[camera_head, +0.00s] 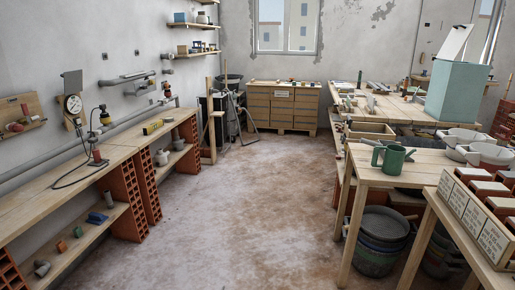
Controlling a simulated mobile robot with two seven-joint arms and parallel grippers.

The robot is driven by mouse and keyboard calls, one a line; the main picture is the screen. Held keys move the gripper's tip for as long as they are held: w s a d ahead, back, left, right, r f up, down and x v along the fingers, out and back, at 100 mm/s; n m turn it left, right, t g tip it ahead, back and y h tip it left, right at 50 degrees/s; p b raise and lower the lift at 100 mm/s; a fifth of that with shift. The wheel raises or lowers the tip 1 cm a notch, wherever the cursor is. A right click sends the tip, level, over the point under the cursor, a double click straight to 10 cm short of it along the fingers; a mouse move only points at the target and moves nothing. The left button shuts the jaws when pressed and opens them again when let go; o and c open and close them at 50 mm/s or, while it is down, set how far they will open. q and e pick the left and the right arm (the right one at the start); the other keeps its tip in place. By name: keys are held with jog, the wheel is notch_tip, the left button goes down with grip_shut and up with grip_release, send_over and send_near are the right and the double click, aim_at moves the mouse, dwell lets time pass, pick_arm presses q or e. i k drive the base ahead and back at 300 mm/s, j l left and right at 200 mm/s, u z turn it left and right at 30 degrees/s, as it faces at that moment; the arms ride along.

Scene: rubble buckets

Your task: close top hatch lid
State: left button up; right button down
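A teal box (457,92) stands on the wooden table at the right, toward the back. Its pale lid (455,41) is raised open and tilted above the top of the box. The inside of the box is hidden from this angle. Neither of my grippers shows in the head view.
The bare floor (235,210) between the benches is clear. A left bench (110,160) on red bricks runs along the wall. Stacked buckets (378,240) stand below.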

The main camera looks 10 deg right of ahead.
aim_at(459, 34)
jog(key=i, duration=1.4)
jog(key=i+z, duration=0.25)
jog(key=i, duration=0.4)
jog(key=i+j+z, duration=0.15)
jog(key=i+z, duration=0.15)
jog(key=i, duration=0.3)
jog(key=i+z, duration=0.25)
jog(key=i, duration=1.1)
jog(key=i+j, duration=0.1)
jog(key=i, duration=1.3)
jog(key=i+z, duration=0.4)
jog(key=i, duration=0.15)
jog(key=i+j+z, duration=0.25)
jog(key=i+z, duration=0.15)
jog(key=i, duration=0.15)
jog(key=i+z, duration=0.15)
jog(key=z, duration=0.25)
jog(key=i+z, duration=0.2)
jog(key=z, duration=0.25)
jog(key=i+j+z, duration=0.1)
jog(key=z, duration=0.3)
jog(key=i+j+z, duration=0.15)
jog(key=z, duration=0.3)
jog(key=k+z, duration=0.35)
jog(key=z, duration=0.15)
